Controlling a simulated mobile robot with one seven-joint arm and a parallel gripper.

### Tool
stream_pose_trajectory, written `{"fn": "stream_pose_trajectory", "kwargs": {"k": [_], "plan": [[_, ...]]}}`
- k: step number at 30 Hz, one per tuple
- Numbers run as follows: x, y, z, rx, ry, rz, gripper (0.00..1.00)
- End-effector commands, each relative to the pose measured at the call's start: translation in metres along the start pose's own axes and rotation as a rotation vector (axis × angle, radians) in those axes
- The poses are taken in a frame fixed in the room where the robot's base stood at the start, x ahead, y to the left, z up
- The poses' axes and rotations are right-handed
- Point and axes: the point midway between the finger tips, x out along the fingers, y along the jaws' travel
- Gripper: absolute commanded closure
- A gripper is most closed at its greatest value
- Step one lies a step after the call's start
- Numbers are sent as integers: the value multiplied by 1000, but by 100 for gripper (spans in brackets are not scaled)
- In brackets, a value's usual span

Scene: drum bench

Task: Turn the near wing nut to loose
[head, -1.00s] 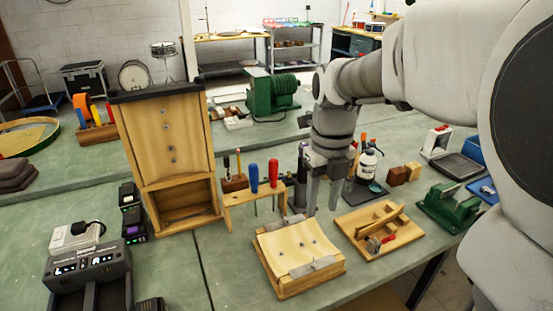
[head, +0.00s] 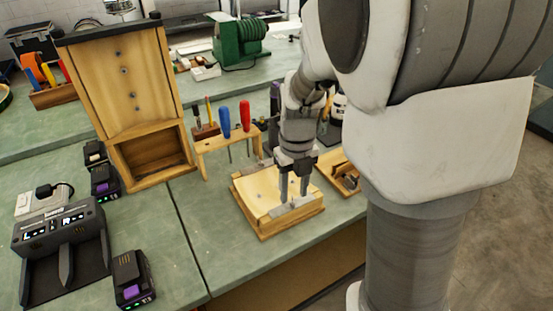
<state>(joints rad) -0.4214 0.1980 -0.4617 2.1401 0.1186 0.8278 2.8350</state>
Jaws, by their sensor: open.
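A light wooden block with a curved top (head: 256,196) lies on the green bench in the head view, with a grey metal plate (head: 300,211) along its near right edge. My gripper (head: 293,198) points down over that near right part, its two fingers apart. The fingertips are at or just above the plate; I cannot tell whether they touch. No wing nut can be made out; the spot between and behind the fingers is too small and partly hidden.
A screwdriver rack (head: 228,139) with blue and red handles stands just behind the block. A tall wooden box (head: 128,100) stands to the left. A battery charger (head: 62,232) and a loose battery (head: 131,277) lie at the front left. Green bench between is clear.

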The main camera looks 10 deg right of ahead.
Motion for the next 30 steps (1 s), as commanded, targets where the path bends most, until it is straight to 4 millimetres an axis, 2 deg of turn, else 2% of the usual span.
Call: {"fn": "stream_pose_trajectory", "kwargs": {"k": [1, 6, 15, 17, 23, 24, 30], "plan": [[9, 0, 0, 0, 2, 0, 54], [21, 0, 0, 0, 1, 0, 54], [23, 0, 0, 0, -1, 0, 54], [23, 0, 0, -1, -1, 0, 61], [22, 0, 0, -1, -1, 0, 97], [22, 0, 0, -1, -1, 0, 100], [22, 0, 0, -1, -1, 0, 100]]}}
